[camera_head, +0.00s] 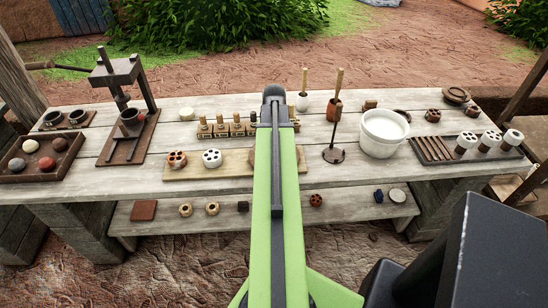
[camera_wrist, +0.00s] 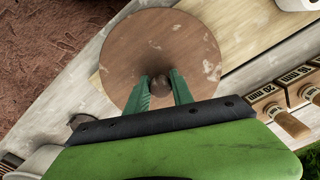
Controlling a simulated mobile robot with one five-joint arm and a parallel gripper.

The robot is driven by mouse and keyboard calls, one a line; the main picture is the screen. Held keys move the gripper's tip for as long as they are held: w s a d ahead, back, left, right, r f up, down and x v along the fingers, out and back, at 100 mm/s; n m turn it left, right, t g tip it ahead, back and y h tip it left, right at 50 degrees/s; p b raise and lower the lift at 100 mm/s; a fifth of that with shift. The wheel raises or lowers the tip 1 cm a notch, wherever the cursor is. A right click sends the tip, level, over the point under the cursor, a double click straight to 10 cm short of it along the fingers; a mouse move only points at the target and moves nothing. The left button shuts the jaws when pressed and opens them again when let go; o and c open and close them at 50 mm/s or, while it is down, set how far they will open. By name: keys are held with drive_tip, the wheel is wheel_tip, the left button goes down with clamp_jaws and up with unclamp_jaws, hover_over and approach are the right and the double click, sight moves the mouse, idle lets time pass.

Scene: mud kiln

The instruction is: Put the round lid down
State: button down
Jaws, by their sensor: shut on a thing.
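The round lid (camera_wrist: 150,42) is a flat brown wooden disc with pale worn spots and a dark round knob (camera_wrist: 158,85) in its middle. It fills the upper middle of the wrist view. My gripper (camera_wrist: 160,84) has its two green fingers closed on the knob from both sides. The lid covers part of a pale wooden board (camera_wrist: 262,25) and the table planks; I cannot tell whether it touches them or hangs just above. In the head view my own arm hides the gripper and most or all of the lid, over the middle of the board (camera_head: 232,163).
Labelled blocks with wooden handles (camera_head: 221,129) stand behind the board. Two holed cylinders (camera_head: 176,159) (camera_head: 212,157) stand on its left part. A dark metal stand (camera_head: 334,155) and a white bucket (camera_head: 384,132) are to the right. Planks right of the board's front are clear.

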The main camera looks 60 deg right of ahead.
drive_tip(key=shift+f, duration=0.8)
drive_tip(key=shift+r, duration=0.25)
drive_tip(key=shift+f, duration=0.25)
drive_tip(key=c, duration=1.1)
unclamp_jaws()
drive_tip(key=shift+r, duration=0.15)
wheel_tip(320, 180, up, 12)
drive_tip(key=p, duration=1.2)
